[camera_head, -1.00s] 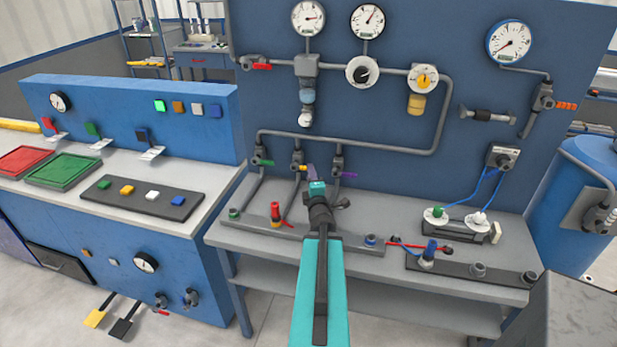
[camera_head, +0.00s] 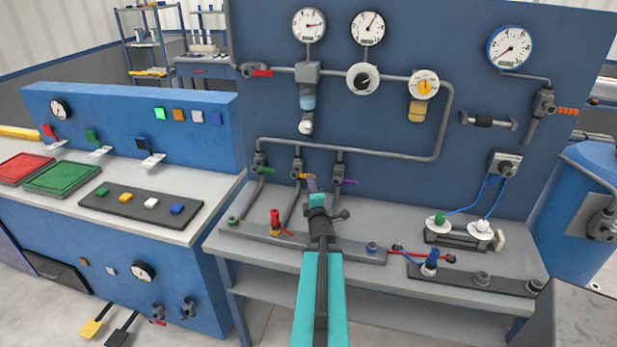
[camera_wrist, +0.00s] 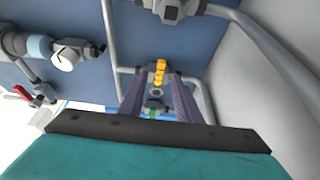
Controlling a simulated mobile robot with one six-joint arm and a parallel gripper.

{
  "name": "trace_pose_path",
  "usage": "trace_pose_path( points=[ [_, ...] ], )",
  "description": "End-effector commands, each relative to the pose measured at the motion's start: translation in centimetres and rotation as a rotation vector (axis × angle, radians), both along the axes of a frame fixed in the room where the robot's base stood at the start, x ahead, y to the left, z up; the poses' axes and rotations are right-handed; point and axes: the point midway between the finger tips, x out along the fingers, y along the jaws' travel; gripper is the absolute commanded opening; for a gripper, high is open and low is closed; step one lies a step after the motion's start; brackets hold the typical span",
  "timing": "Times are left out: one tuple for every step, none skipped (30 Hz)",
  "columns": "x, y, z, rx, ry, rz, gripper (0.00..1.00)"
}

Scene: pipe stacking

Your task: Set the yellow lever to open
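The yellow lever (camera_head: 303,176) sits on the middle of three valves under the grey pipe on the blue panel. In the wrist view the yellow lever (camera_wrist: 160,72) shows as a short ridged handle pointing up in the picture. My gripper (camera_head: 312,184) is close in front of this valve in the head view. In the wrist view its two purple fingers (camera_wrist: 159,84) are spread apart, with the lever between their tips. Gaps show on both sides of the lever. I cannot tell how far the fingertips reach past it.
A green-lever valve (camera_head: 262,168) is to the left and a purple-lever valve (camera_head: 345,181) close to the right. Below, a red-handled fitting (camera_head: 275,222) stands on the grey bench (camera_head: 400,283). In the wrist view a grey pipe (camera_wrist: 262,48) runs at the right.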

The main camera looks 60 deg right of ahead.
Motion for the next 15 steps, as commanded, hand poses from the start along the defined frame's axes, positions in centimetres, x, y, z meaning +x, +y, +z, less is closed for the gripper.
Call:
trace_pose_path(
  points=[
    [0.3,-0.3,0.1,0.000,0.000,0.000,0.30],
    [0.4,-0.5,0.1,0.000,0.000,0.000,0.30],
    [0.5,-0.7,0.1,0.000,0.000,0.000,0.30],
    [0.7,-0.8,0.1,0.000,0.000,0.000,0.30],
    [0.8,-1.0,0.1,0.001,-0.001,0.000,0.30],
    [1.0,-1.3,0.1,0.001,-0.001,0.000,0.30],
    [1.2,-1.5,0.1,0.001,-0.001,0.000,0.30],
    [1.3,-1.6,0.1,0.001,-0.001,0.000,0.30],
    [1.5,-1.9,0.1,0.001,-0.001,0.000,0.30],
    [1.7,-2.1,0.1,0.001,-0.001,0.000,0.30],
    [1.8,-2.2,0.1,0.001,0.000,0.000,0.30],
    [2.0,-2.5,0.1,0.001,0.000,0.000,0.30],
    [2.2,-2.7,0.1,0.001,0.001,0.000,0.30],
    [2.3,-2.8,0.1,0.001,0.001,0.000,0.30],
    [2.5,-3.1,0.1,0.000,0.000,-0.001,0.30]
  ],
)
